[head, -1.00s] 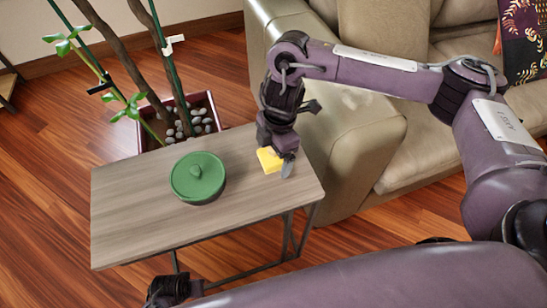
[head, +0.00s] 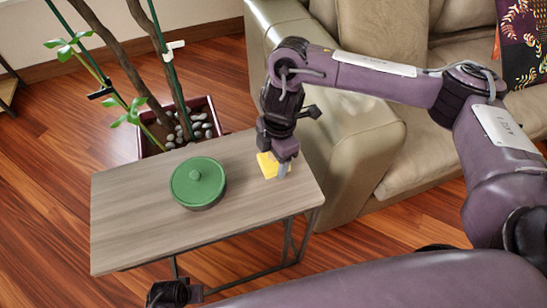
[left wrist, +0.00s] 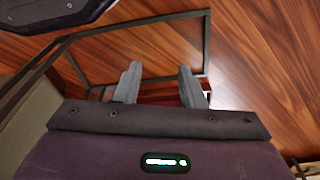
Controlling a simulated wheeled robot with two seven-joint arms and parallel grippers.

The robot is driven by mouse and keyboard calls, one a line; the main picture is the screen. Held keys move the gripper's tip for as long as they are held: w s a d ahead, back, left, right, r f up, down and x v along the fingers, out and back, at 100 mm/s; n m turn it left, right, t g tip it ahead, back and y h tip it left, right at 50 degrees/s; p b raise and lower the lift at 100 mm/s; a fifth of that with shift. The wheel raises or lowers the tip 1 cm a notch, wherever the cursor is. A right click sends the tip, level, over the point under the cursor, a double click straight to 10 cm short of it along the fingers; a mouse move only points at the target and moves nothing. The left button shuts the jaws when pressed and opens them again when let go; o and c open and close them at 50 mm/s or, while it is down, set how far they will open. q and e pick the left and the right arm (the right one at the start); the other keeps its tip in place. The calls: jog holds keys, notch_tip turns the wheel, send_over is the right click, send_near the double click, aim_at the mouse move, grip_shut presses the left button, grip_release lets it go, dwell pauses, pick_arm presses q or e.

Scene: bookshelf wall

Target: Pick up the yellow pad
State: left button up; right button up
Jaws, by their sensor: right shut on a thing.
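The yellow pad (head: 267,165) is a small block at the right end of the wooden side table in the head view. My right gripper (head: 282,168) points down over that end and is shut on the pad. Its fingers hide part of the pad. I cannot tell whether the pad still touches the tabletop. In the left wrist view my left gripper (left wrist: 160,72) has its two fingers apart with nothing between them.
A round green lidded pot (head: 198,183) stands mid-table (head: 125,215). A planter (head: 195,122) with stones and stems is behind the table. A beige sofa (head: 350,140) stands close to its right end. The table's front left part is clear.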

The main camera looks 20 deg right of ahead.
jog(key=shift+r, duration=0.45)
notch_tip(320, 180, up, 7)
jog(key=p, duration=0.3)
jog(key=shift+w, duration=0.15)
pick_arm(q)
jog(key=s+a+f+p, duration=0.3)
jog(key=s+f, duration=0.5)
jog(key=s, duration=0.2)
jog(key=shift+s+a+f, duration=0.3)
jog(key=shift+s, duration=0.05)
pick_arm(e)
notch_tip(320, 180, up, 12)
jog(key=shift+f, duration=0.1)
